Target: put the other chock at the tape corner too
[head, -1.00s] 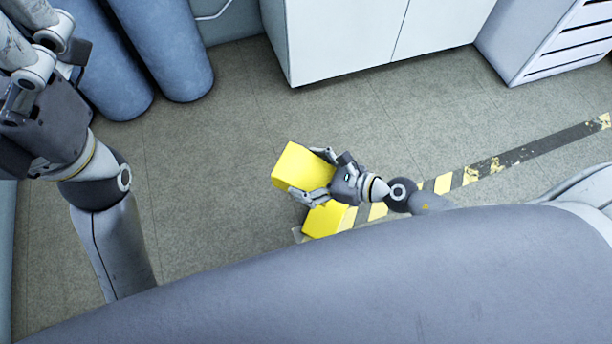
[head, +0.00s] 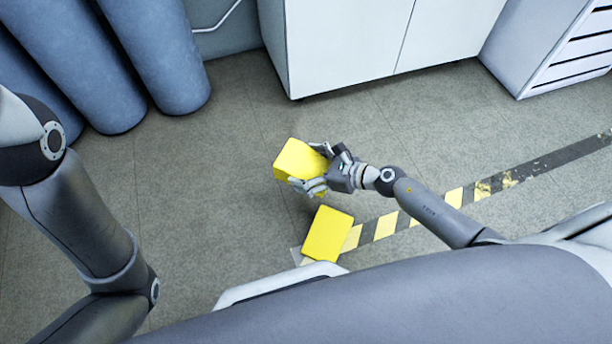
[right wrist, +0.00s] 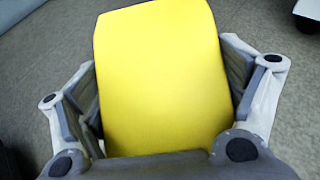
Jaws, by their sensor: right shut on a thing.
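My right gripper (head: 318,170) is shut on a yellow chock (head: 298,160), which is tilted and shows above the floor in the head view. The same chock fills the middle of the right wrist view (right wrist: 158,80), between the two finger pads. A second yellow chock (head: 327,233) lies on the floor by the end of the black-and-yellow tape (head: 385,225). The held chock is apart from it in the picture, up and to its left. The tape corner is partly hidden by the lying chock and my body. My left arm shows at the left, but its gripper is out of view.
A white cabinet (head: 340,45) stands at the back, with a slatted white unit (head: 560,50) to its right. Blue cylinders (head: 150,60) stand at the back left. The grey floor (head: 215,180) between them and the chocks is clear.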

